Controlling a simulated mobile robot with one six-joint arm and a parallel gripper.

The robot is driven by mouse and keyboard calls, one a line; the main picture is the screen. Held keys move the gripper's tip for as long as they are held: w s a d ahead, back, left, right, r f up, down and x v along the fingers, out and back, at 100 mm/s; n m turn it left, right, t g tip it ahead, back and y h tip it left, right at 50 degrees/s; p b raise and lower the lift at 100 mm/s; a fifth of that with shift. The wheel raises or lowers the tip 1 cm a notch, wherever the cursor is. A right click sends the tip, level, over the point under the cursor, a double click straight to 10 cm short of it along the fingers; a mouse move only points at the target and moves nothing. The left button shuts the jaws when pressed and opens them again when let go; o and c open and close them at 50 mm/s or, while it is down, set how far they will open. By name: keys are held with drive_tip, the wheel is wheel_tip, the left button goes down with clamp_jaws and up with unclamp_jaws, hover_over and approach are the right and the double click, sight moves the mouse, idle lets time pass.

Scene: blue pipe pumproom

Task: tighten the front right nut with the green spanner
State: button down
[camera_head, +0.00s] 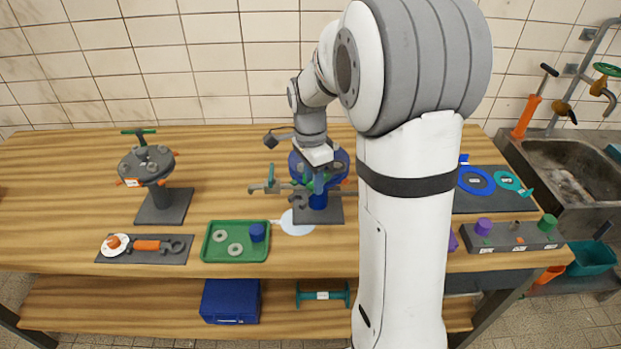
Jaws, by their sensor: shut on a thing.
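My gripper (318,180) points down over the blue flange (340,160) of a pipe on a dark stand, right of the table's middle. It is shut on a green spanner (308,179), which shows only in small part at the jaws. A grey-green bar (268,187) reaches left from beside the jaws, and I cannot tell whether it belongs to the spanner. The front right nut is too small and covered to make out. I cannot tell whether the spanner is around it.
A green tray (212,251) holds rings and a blue cup (257,232). The table's back left is clear.

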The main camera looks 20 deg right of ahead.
drive_tip(key=shift+s+d+r, duration=0.2)
drive_tip(key=shift+s+d, duration=0.1)
drive_tip(key=shift+d, duration=0.1)
drive_tip(key=shift+r+p, duration=0.45)
drive_tip(key=shift+r, duration=0.1)
drive_tip(key=shift+r+p, duration=0.3)
drive_tip(key=shift+r, duration=0.1)
drive_tip(key=shift+s+r+p, duration=0.1)
drive_tip(key=shift+r+p, duration=0.45)
drive_tip(key=shift+r, duration=0.25)
drive_tip(key=shift+s+d+r, duration=0.1)
drive_tip(key=shift+r, duration=0.35)
drive_tip(key=shift+f, duration=0.1)
